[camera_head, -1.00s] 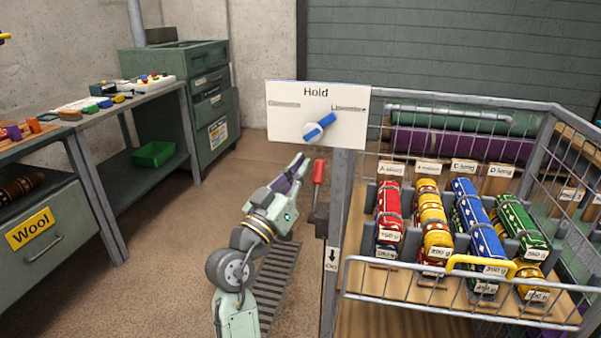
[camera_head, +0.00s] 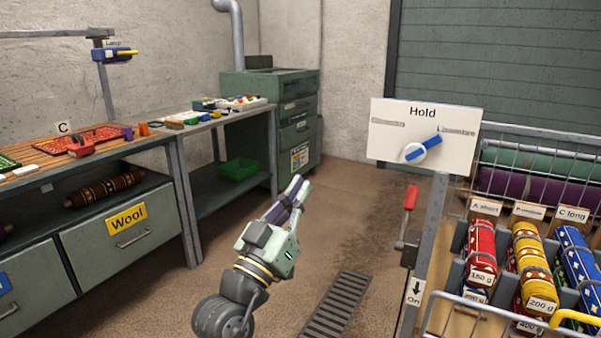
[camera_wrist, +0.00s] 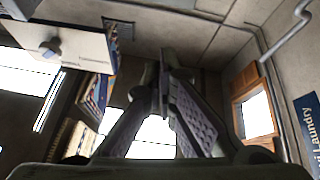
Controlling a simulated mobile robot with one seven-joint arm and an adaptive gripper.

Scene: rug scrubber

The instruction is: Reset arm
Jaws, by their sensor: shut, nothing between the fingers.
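My gripper (camera_head: 297,192) is in the lower middle of the head view, raised above the floor, with its purple-grey fingers pointing up. The fingers are together and hold nothing. In the wrist view the two fingers (camera_wrist: 167,85) meet near the middle of the picture, against the ceiling and bright windows. The gripper is left of the red-handled lever (camera_head: 410,198) and apart from it. It touches nothing that I can see.
At right stands a wire cart (camera_head: 440,225) with rolled rugs and a "Hold" sign (camera_head: 423,132) with a blue pointer. At left are a workbench (camera_head: 185,190) and a "Wool" drawer (camera_head: 120,235). A floor grate (camera_head: 335,305) lies beside my arm. Open floor lies behind the gripper.

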